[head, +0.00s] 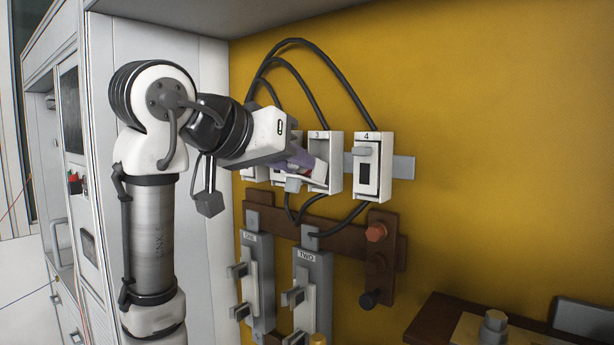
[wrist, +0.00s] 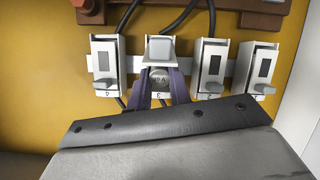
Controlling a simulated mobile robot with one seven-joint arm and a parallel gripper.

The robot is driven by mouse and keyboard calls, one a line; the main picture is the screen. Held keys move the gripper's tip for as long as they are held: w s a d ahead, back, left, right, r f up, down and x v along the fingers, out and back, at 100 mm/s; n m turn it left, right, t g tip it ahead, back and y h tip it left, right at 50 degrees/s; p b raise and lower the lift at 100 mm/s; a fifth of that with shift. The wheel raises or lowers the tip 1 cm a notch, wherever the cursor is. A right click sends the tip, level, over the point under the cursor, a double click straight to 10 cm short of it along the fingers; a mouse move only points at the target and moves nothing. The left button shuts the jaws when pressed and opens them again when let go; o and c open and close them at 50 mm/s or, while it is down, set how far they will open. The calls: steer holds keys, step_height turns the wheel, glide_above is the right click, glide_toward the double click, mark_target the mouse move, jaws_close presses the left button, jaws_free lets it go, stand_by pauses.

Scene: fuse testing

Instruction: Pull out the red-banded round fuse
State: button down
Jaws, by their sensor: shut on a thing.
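Fuse holder 3 (head: 334,160) is on the yellow wall, with its front swung open; the open front (wrist: 160,48) also shows in the wrist view. My gripper (head: 314,168) is at this holder with its purple fingers. In the wrist view the fingers (wrist: 160,88) stand on both sides of a round grey fuse end (wrist: 160,76) and are shut on it. The fuse still appears to be within the holder; how deep it sits is hidden. I cannot make out a clear red band on it.
Holder 4 (head: 367,180) stands close to the right, its front closed. Holders 2 (wrist: 210,68) and 1 (wrist: 258,72) are on the other side. Black cables arch above. Below are switches ONE (head: 258,285) and TWO (head: 313,280). A brown bench (head: 432,318) is at lower right.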

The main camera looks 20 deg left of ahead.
steer(key=shift+s, duration=0.1)
stand_by(0.3)
steer(key=p+v, duration=0.1)
steer(key=v, duration=0.5)
stand_by(1.0)
